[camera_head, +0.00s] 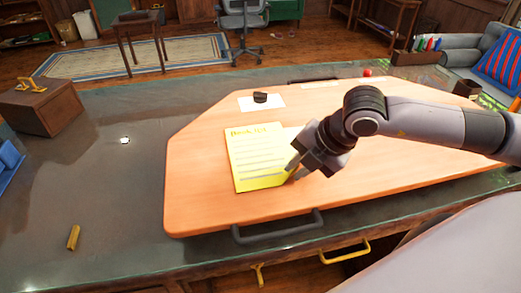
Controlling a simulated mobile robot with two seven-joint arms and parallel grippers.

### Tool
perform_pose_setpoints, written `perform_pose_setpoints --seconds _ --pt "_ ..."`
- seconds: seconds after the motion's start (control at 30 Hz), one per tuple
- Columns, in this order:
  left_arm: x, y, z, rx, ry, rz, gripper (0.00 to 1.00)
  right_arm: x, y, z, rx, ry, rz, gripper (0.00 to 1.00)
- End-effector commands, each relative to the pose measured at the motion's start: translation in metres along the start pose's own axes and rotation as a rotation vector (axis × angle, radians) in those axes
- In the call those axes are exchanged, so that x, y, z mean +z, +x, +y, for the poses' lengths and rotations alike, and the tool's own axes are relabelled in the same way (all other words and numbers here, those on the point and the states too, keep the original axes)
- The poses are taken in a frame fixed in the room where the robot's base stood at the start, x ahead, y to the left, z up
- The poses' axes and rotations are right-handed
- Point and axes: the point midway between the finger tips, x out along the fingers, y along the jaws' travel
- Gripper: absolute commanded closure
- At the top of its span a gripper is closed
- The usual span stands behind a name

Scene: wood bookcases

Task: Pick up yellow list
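The yellow list (255,158) lies on a light wooden board with cut corners (210,200). It is a yellow sheet with a dark heading and several ruled lines. My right gripper (291,175) is at the right edge of the list, pointing down and to the left. Its fingertips are small and partly hidden by the gripper body, so I cannot tell whether they are open or closed on the sheet. A white patch shows beside the list, partly behind the gripper. My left gripper is not in view.
The board has dark handles, one at the front (278,229). A white paper (261,103) with a dark object (260,97) lies behind the list. A wooden box (40,106) stands at left. The dark tabletop (110,190) left of the board is mostly clear.

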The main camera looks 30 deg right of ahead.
Motion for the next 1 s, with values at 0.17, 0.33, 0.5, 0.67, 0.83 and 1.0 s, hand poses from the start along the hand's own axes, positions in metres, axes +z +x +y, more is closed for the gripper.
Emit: perform_pose_setpoints --seconds 0.17,0.33,0.5,0.67,0.83,1.0 --pt "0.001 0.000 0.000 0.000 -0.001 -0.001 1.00 0.000 0.001 0.000 0.000 0.000 0.001 0.84" --pt "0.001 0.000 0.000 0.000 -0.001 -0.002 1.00 0.000 0.000 0.000 0.000 0.000 0.001 1.00" --pt "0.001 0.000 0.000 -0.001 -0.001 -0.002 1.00 0.000 0.000 0.000 0.001 0.000 0.001 1.00" --pt "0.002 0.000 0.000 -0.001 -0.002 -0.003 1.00 0.000 0.000 0.000 0.001 0.000 0.001 1.00" --pt "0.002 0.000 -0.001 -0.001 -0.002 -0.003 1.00 0.000 -0.007 0.004 0.003 -0.001 0.000 1.00" --pt "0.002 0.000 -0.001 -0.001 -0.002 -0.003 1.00 0.000 -0.028 0.016 0.006 -0.002 -0.001 1.00"
